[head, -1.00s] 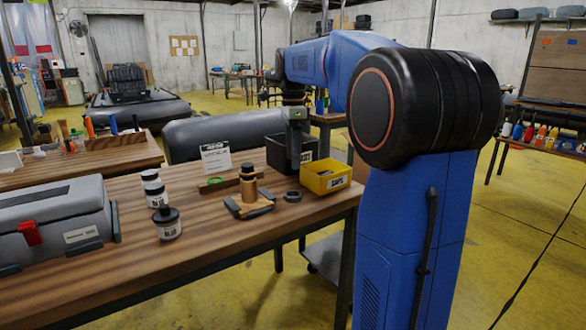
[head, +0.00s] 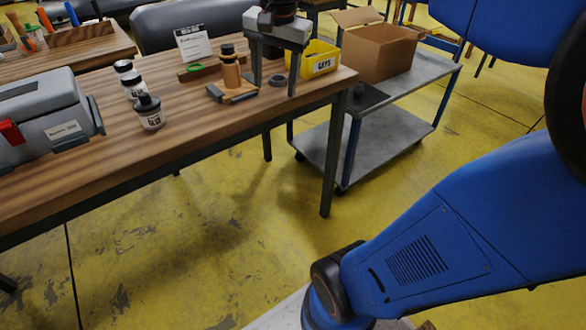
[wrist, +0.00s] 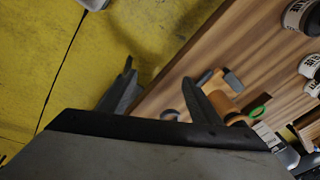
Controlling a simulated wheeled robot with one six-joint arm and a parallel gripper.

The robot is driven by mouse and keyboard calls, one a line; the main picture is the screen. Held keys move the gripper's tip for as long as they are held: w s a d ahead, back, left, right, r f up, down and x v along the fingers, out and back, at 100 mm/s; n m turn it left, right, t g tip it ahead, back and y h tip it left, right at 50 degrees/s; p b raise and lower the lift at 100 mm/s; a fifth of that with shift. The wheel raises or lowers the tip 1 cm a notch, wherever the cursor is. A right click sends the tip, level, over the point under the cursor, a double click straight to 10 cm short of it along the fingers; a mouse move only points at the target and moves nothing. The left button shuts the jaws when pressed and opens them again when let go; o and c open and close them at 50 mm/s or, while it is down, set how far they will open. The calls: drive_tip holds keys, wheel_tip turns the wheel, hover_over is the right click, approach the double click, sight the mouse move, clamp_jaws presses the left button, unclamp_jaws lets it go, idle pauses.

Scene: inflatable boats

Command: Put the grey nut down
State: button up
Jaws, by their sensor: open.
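The grey nut (head: 277,79), a dark ring, lies flat on the wooden table (head: 205,125) near its right end. In the wrist view, part of a dark rounded thing that looks like the nut (wrist: 169,114) shows low between the fingers. My gripper (head: 274,86) points down there with its fingers spread, one on each side of the nut in the head view. The fingers (wrist: 158,72) are apart in the wrist view, with nothing held. Whether either finger touches the nut or the table cannot be told.
A yellow CAPS bin (head: 319,62) stands close right of my gripper. Farther left are jars (head: 149,113) and a grey case (head: 40,112). A cart (head: 408,85) holds a cardboard box (head: 378,52).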

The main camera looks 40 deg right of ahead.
drive_tip(key=s+a+f+n+t, duration=0.1)
drive_tip(key=s+a+f+n, duration=0.1)
drive_tip(key=s+f+n, duration=0.3)
drive_tip(key=s+a+f+n+t, duration=0.1)
drive_tip(key=s+a+f+n, duration=0.2)
drive_tip(key=s+f+n, duration=0.3)
drive_tip(key=s+f, duration=0.3)
drive_tip(key=s, duration=0.1)
drive_tip(key=shift+a, duration=0.3)
